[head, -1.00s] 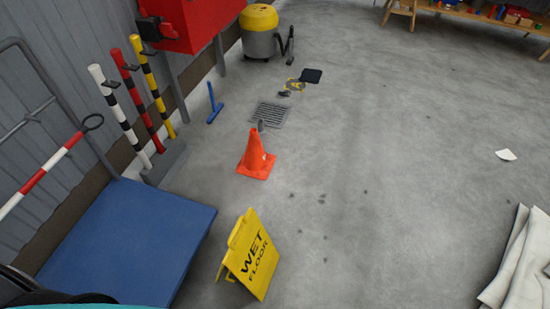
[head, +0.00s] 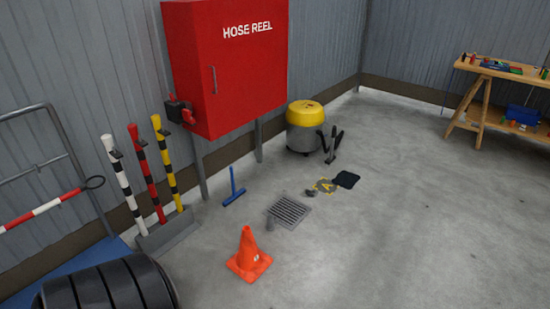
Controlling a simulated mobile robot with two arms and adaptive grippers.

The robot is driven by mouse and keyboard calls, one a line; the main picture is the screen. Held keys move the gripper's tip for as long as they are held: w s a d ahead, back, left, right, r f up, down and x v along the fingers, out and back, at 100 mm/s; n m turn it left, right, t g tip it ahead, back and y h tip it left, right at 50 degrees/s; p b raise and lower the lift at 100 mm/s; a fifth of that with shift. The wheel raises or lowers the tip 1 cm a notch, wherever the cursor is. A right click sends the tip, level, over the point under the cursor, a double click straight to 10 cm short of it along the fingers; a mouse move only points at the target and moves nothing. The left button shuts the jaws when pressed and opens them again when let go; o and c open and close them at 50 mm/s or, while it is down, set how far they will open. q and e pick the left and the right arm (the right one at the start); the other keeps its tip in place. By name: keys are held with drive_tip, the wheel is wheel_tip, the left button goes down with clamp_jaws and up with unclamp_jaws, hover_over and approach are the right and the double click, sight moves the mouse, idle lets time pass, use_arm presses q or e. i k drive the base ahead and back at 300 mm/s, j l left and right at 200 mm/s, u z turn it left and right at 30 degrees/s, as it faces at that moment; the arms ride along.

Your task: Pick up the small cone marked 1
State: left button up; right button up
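A small orange cone (head: 249,257) stands upright on the concrete floor, just in front of the drain grate. It has a small pale mark low on its right side, too small to read for certain. Neither of my grippers shows in the head view.
Black tyres (head: 110,288) are at the lower left by a blue platform (head: 72,262). Striped posts (head: 150,172) stand in a rack beside the red hose reel cabinet (head: 228,75). A floor grate (head: 290,211), blue squeegee (head: 234,190) and yellow vacuum (head: 304,127) lie beyond. Floor rightward is clear.

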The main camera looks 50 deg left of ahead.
sight(250, 262)
drive_tip(key=i+u, duration=0.3)
drive_tip(key=i, duration=0.25)
drive_tip(key=i+u, duration=0.35)
drive_tip(key=i, duration=0.2)
drive_tip(key=i+l+u, duration=0.3)
drive_tip(key=i, duration=0.2)
